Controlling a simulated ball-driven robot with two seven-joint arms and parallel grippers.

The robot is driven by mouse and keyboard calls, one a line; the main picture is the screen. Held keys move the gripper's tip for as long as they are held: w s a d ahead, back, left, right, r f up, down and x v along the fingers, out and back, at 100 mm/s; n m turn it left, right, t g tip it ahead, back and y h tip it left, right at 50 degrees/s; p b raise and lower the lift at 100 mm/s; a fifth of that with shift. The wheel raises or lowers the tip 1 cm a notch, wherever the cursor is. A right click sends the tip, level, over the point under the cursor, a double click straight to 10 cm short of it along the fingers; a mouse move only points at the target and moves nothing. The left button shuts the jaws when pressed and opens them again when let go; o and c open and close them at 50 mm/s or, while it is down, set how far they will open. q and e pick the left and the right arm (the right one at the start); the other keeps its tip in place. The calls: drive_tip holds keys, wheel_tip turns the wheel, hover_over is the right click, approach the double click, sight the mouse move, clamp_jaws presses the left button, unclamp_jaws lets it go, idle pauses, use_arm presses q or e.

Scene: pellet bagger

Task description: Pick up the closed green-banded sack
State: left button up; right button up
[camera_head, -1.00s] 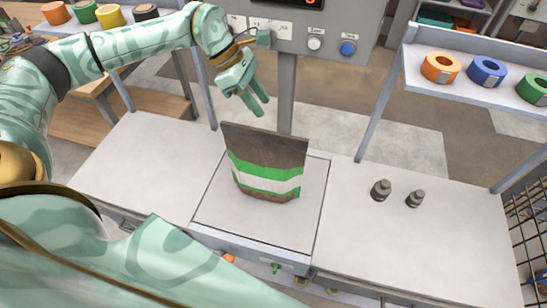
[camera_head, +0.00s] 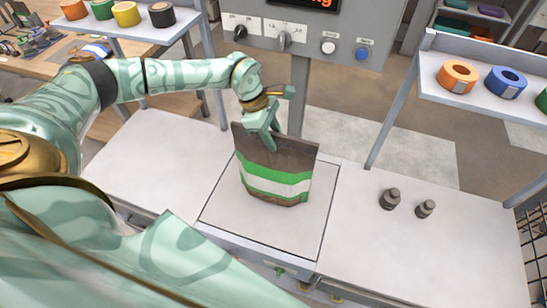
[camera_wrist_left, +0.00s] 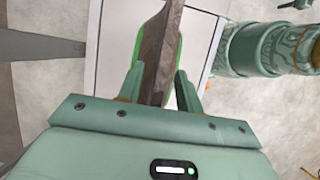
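The green-banded sack (camera_head: 274,178) is brown with green and white bands and stands upright on the square plate (camera_head: 222,212) of the bench. My left gripper (camera_head: 262,143) is at the sack's top edge, with a finger in front of its upper brown part. In the left wrist view, the sack's top (camera_wrist_left: 157,52) runs between the two fingers of the left gripper (camera_wrist_left: 160,84). The fingers are apart, with some gap beside the sack, so they look open around it. The far finger is mostly hidden in the head view.
Two small grey weights (camera_head: 389,199) stand on the bench to the right. A grey post (camera_head: 299,95) rises behind the sack to a control panel (camera_head: 308,38). Shelves with coloured tape rolls (camera_head: 457,77) are on both sides. The bench left of the plate is clear.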

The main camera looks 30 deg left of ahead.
use_arm(q)
drive_tip(key=shift+x, duration=1.15)
drive_tip(key=shift+f, duration=0.2)
